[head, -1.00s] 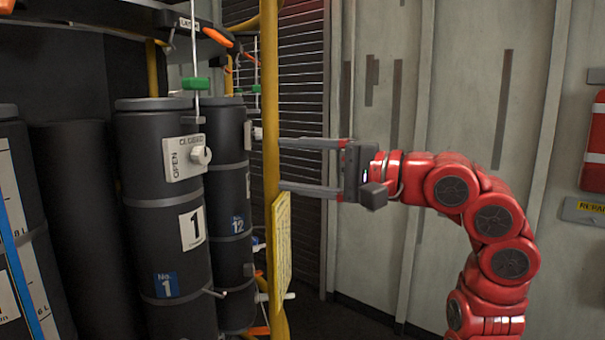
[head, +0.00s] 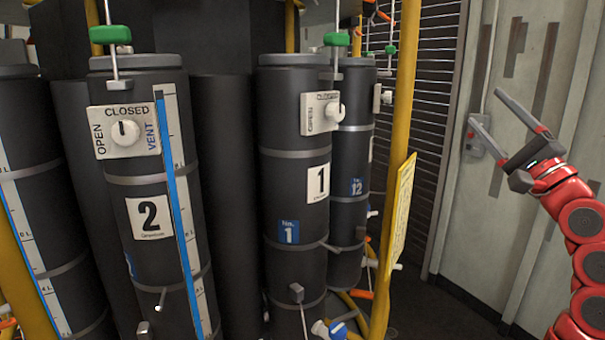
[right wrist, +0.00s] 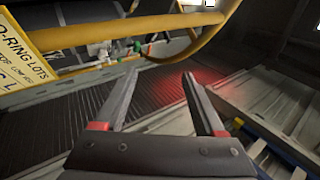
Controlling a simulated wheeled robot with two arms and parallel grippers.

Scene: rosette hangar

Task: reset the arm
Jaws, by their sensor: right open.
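My right gripper (head: 485,106) is at the right of the head view, on my red arm. Its two grey fingers are spread and hold nothing. They point up and to the left, in front of the pale wall panels and apart from the canisters. In the right wrist view the same gripper (right wrist: 161,74) shows its fingers apart with nothing between them. My left gripper is in neither view.
Black canisters 2 (head: 155,250) and 1 (head: 293,240) stand at left and centre, with canister 12 (head: 348,210) behind. A yellow post (head: 402,110) with a yellow sign (head: 401,212) stands between them and my right arm. A pale wall (head: 520,60) lies behind the gripper.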

